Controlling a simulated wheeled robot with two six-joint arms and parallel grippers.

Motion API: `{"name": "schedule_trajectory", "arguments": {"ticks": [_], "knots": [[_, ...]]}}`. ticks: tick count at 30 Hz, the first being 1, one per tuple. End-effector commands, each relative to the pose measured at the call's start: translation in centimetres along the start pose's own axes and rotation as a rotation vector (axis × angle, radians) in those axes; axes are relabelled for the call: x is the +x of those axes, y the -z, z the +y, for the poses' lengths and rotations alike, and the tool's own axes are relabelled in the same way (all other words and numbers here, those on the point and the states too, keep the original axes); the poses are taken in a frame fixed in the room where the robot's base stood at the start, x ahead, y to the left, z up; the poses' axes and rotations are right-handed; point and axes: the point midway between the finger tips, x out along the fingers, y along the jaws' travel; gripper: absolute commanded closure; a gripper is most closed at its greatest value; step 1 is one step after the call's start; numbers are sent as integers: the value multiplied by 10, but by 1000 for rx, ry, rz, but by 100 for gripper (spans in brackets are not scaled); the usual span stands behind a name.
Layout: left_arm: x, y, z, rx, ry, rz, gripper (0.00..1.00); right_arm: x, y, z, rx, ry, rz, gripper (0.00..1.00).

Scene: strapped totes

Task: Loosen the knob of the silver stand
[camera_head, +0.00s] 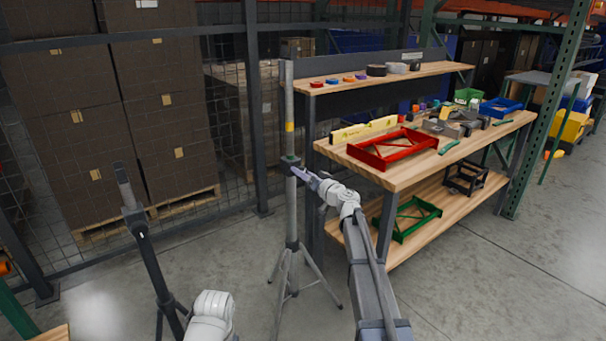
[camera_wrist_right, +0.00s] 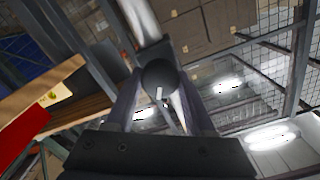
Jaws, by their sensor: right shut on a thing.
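The silver stand (camera_head: 291,215) is upright on a tripod base in the middle of the head view, left of the workbench. A dark collar with a greenish tint (camera_head: 289,160) sits partway up its pole. My right gripper (camera_head: 298,172) reaches this collar from the right. In the right wrist view, its two fingers (camera_wrist_right: 160,98) are shut on a round black knob (camera_wrist_right: 160,74), one finger on each side. The silver pole (camera_wrist_right: 140,20) runs up behind the knob. In the head view the knob is mostly hidden by the gripper. My left gripper is out of view.
The wooden workbench (camera_head: 400,178) holds a red frame (camera_head: 392,146), a yellow level (camera_head: 364,130) and bins. A green frame (camera_head: 408,218) lies on its lower shelf. A dark stand (camera_head: 150,262) is at left. Wrapped boxes (camera_head: 75,130) stand behind mesh.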

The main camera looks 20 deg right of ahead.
Motion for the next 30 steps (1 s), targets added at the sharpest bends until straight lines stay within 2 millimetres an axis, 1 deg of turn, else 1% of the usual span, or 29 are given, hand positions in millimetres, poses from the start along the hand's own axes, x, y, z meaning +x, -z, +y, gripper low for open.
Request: {"name": "schedule_trajectory", "arguments": {"ticks": [6, 12, 29, 30], "knots": [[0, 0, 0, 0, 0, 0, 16, -1, -2, -1, -116, 1, -3, 100], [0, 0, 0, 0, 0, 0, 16, -1, -2, -2, -173, 1, -3, 100], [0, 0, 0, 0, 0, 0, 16, -1, -2, -2, -195, 2, -4, 100], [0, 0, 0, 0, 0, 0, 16, -1, -2, -2, -195, 2, -4, 42]]}}
